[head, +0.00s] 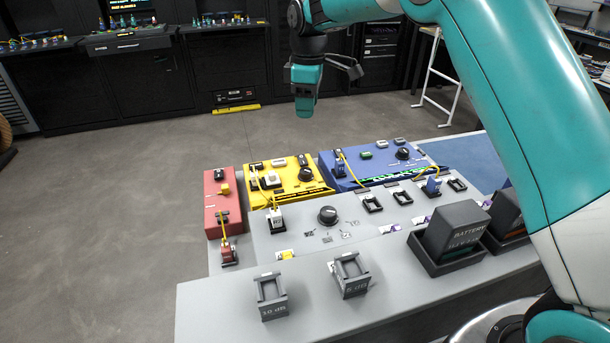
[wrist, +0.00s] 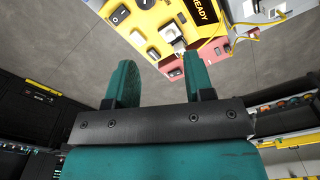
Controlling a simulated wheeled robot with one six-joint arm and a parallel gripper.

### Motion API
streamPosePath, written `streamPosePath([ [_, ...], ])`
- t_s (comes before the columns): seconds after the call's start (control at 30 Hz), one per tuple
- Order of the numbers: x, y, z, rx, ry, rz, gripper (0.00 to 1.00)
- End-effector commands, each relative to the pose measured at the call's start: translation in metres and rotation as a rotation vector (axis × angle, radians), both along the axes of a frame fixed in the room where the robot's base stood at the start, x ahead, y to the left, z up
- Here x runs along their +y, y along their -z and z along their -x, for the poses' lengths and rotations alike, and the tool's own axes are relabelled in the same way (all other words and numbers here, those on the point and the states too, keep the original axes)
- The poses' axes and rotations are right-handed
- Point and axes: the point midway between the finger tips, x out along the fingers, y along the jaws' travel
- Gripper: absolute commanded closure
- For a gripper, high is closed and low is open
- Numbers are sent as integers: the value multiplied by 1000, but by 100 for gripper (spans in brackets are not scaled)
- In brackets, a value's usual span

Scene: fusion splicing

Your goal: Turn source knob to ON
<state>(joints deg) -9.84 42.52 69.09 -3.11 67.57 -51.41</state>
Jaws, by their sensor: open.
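A large black knob (head: 327,215) stands on the grey panel at the centre of the head view, with small markings in front of it. Another black knob (head: 305,174) is on the yellow box (head: 284,205), and a third knob (head: 403,153) is on the blue box (head: 350,180). The labels are too small to tell which is the source knob. My gripper (head: 304,108) hangs in the air behind and above the boxes, touching nothing. In the wrist view its two teal fingers (wrist: 158,78) are apart and empty.
A red box (head: 214,203) with a yellow cable stands left of the yellow box. Grey holders (head: 270,297) and a battery block (head: 458,235) sit on the front bench. Open floor (head: 120,200) lies to the left. Dark cabinets (head: 145,72) stand at the back.

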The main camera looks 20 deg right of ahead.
Motion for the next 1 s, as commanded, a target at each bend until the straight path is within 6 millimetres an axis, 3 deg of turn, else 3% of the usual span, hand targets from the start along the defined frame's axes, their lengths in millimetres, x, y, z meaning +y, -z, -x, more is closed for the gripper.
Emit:
streamPosePath([
  [0.03,-2,15,-12,4,-16,8,52],
  [0.23,-6,35,-31,12,-57,23,52],
  [0.47,-6,66,-31,16,-61,24,52],
  [1.0,-6,181,-31,12,-59,24,52],
])
